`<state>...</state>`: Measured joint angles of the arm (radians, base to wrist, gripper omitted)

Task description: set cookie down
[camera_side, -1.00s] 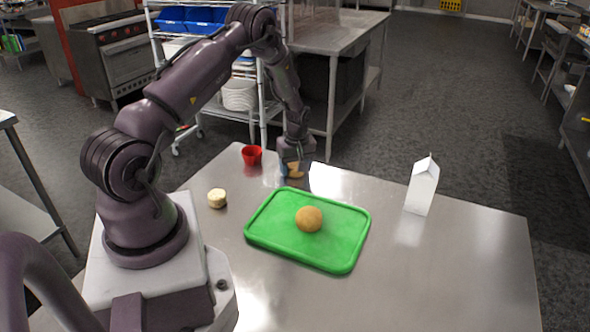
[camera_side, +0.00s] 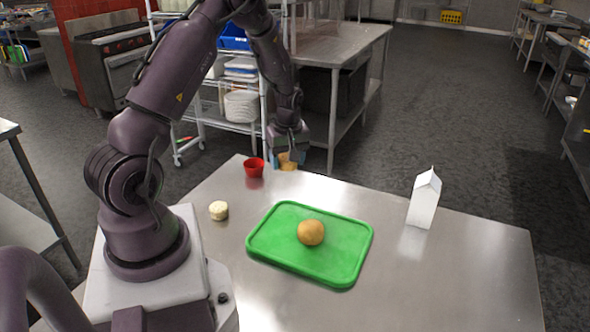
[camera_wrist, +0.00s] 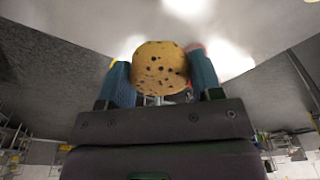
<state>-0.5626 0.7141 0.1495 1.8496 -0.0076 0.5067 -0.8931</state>
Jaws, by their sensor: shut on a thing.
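The cookie is round and tan with dark chips; it shows large in the wrist view (camera_wrist: 160,68) and small in the side view (camera_side: 287,162). My gripper (camera_side: 289,158) is shut on it, with one blue-grey finger on each side; the fingers also show in the wrist view (camera_wrist: 162,82). My gripper is at the far edge of the steel table (camera_side: 430,270), to the right of the red cup. The cookie appears to be held above the table, but the exact gap is hard to judge.
A green tray (camera_side: 268,248) holds a round brown bun (camera_side: 311,232). A red cup (camera_side: 254,168) stands at the far left edge, a pale cylindrical piece (camera_side: 218,210) at the left. A white carton (camera_side: 424,198) stands at the right. The table's front right is clear.

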